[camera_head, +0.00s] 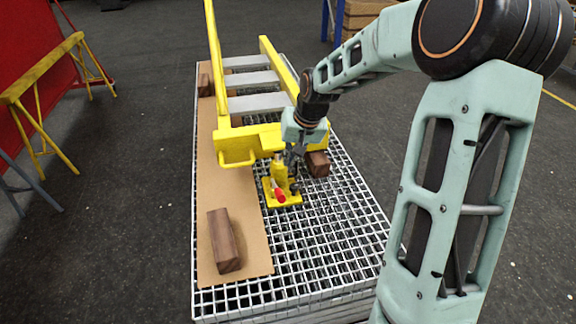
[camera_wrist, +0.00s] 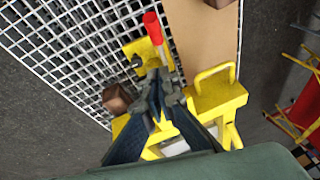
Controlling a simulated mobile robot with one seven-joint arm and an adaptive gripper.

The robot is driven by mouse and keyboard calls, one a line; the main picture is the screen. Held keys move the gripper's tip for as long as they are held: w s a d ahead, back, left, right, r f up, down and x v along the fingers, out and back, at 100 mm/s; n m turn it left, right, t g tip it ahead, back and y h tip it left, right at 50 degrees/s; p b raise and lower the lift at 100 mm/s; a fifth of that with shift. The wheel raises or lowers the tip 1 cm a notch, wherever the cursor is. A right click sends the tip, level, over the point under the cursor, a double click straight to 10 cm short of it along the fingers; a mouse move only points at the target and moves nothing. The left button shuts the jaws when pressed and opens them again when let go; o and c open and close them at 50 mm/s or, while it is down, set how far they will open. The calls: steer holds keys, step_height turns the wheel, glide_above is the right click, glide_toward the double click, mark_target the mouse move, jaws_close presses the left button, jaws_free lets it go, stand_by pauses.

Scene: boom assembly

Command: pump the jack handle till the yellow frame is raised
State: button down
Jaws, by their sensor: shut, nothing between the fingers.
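The yellow jack (camera_head: 281,172) stands on the grating at the front end of the yellow frame (camera_head: 250,143). Its handle has a red grip (camera_head: 280,196) that points toward the front; the grip also shows in the wrist view (camera_wrist: 153,28). My gripper (camera_head: 294,160) is just above and behind the jack, close to the frame's front crossbar. In the wrist view my gripper (camera_wrist: 160,85) has its dark fingers together and empty, beside the jack body, with the red grip beyond them. The fingers hide part of the jack, so I cannot tell whether they touch it.
A wooden block (camera_head: 318,163) sits by the frame's right front corner, another (camera_head: 205,80) by its left side. A loose wooden block (camera_head: 223,240) lies on the brown board (camera_head: 245,258). The grating (camera_head: 325,240) in front of the jack is clear. A yellow trestle (camera_head: 42,70) stands left.

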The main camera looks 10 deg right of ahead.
steer(key=b, duration=0.1)
glide_above(280, 191)
steer(key=d, duration=0.1)
step_height(280, 191, down, 7)
steer(key=shift+s+f, duration=0.25)
steer(key=shift+f, duration=1)
steer(key=shift+s+a+f+b, duration=0.2)
steer(key=shift+s+f+b, duration=0.15)
steer(key=shift+f, duration=0.35)
steer(key=shift+f, duration=0.1)
